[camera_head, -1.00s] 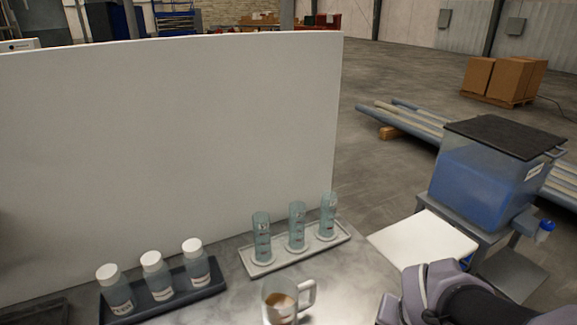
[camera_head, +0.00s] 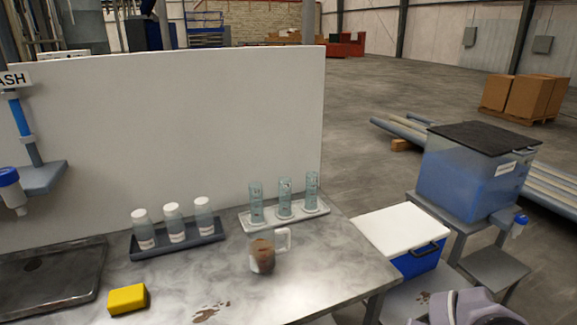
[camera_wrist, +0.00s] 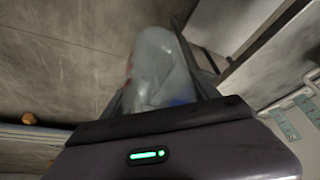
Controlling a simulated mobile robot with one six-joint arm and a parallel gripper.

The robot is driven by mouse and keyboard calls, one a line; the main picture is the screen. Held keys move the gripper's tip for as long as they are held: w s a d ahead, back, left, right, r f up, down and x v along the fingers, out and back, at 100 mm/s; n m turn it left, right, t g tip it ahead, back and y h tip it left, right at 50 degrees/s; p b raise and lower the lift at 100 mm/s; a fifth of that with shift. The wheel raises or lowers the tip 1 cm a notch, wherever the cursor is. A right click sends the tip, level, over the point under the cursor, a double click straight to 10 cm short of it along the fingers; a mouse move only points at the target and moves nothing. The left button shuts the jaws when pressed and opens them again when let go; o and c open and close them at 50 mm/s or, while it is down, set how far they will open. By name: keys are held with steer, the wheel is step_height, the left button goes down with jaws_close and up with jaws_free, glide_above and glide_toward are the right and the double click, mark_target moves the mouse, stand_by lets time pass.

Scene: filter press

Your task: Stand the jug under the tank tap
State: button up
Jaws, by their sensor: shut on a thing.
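My gripper (camera_wrist: 163,82) is shut on a translucent, pale, rounded vessel, which I take as the jug (camera_wrist: 158,60). It shows red marks on its left side and a blue patch low down; its base and handle cannot be made out. The tank (camera_head: 468,172), clear with blue liquid and a black lid, stands on a grey stand at the right. Its tap (camera_head: 519,226) sticks out at the lower right. A grey shelf (camera_head: 497,268) lies below the tap, and no jug shows on it.
A blue cooler (camera_head: 423,260) with a white lid stands between table and tank stand. The metal table (camera_head: 330,260) holds a clear mug (camera_head: 262,256) with brown contents, racked cylinders (camera_head: 284,206), white-capped bottles (camera_head: 173,224) and a yellow sponge (camera_head: 127,299). Pipes (camera_head: 405,135) lie behind the tank.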

steer(key=shift+w+a, duration=0.15)
steer(key=shift+w, duration=0.05)
steer(key=w+a+f+n+y, duration=0.1)
steer(key=w+a+f+n, duration=0.2)
steer(key=w+a, duration=0.3)
steer(key=w+a+f+n+y, duration=0.1)
steer(key=w+a+f+n, duration=0.2)
steer(key=w, duration=0.5)
steer(key=shift+t, duration=0.3)
steer(key=s+f, duration=0.1)
steer(key=f, duration=0.1)
steer(key=s+a+f, duration=0.1)
steer(key=s+f, duration=0.1)
steer(key=shift+s+f, duration=0.25)
steer(key=shift+s, duration=0.05)
